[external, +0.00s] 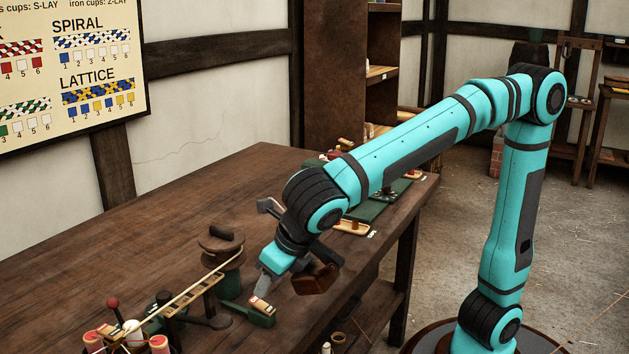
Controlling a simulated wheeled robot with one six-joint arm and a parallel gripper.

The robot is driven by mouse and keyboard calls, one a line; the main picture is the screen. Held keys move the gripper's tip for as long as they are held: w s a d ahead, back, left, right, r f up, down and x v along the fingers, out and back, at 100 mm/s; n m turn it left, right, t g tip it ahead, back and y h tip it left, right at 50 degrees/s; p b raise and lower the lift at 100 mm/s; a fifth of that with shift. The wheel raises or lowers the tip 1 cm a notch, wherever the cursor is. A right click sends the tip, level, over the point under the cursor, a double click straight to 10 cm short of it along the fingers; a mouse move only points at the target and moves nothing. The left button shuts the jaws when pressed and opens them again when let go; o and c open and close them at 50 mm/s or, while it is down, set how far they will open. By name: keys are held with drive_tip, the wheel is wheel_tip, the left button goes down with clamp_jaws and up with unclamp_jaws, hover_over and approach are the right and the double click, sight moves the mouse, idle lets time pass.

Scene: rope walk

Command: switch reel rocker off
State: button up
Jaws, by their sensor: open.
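The reel rocker (262,305) is a small red and white switch on a green base (240,311) near the front edge of the bench. My gripper (264,287) points down just above and behind it, with its jaws open and nothing seen between them. The fingers are small and partly hidden, and I cannot tell whether they touch the rocker. Which way the rocker is tipped is too small to tell. The reel (222,250), a brown spool with a dark handle on top, stands to the left of my gripper.
A rope runs from the reel along a slotted wooden bar (196,297) to a cluster of bobbins and a red-knobbed lever (113,303) at the lower left. Green trays and small parts (365,211) lie behind my arm. The bench (150,225) is clear at the back left.

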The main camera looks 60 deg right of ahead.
drive_tip(key=v, duration=1.1)
drive_tip(key=shift+r, duration=0.25)
drive_tip(key=w+d+r+m+t+y, duration=0.25)
drive_tip(key=d+m, duration=0.55)
drive_tip(key=d, duration=0.4)
drive_tip(key=w+d+r+m+t+y, duration=0.15)
drive_tip(key=w+d+m, duration=0.25)
drive_tip(key=d+m, duration=0.55)
drive_tip(key=s+d+r+m+t+h, duration=0.1)
drive_tip(key=s+d+r+m+t, duration=0.1)
drive_tip(key=d+m, duration=0.4)
drive_tip(key=s+d+r+m+t+h, duration=0.1)
drive_tip(key=s+d+r+m+t, duration=0.1)
drive_tip(key=d+m, duration=0.4)
drive_tip(key=s+d+r+m+t+h, duration=0.1)
drive_tip(key=s+d+m+t+h, duration=0.1)
drive_tip(key=d+m, duration=0.4)
drive_tip(key=shift+s+d+r+t, duration=0.4)
drive_tip(key=shift+s+d+t, duration=0.55)
drive_tip(key=shift+d, duration=1.8)
drive_tip(key=shift+m, duration=0.25)
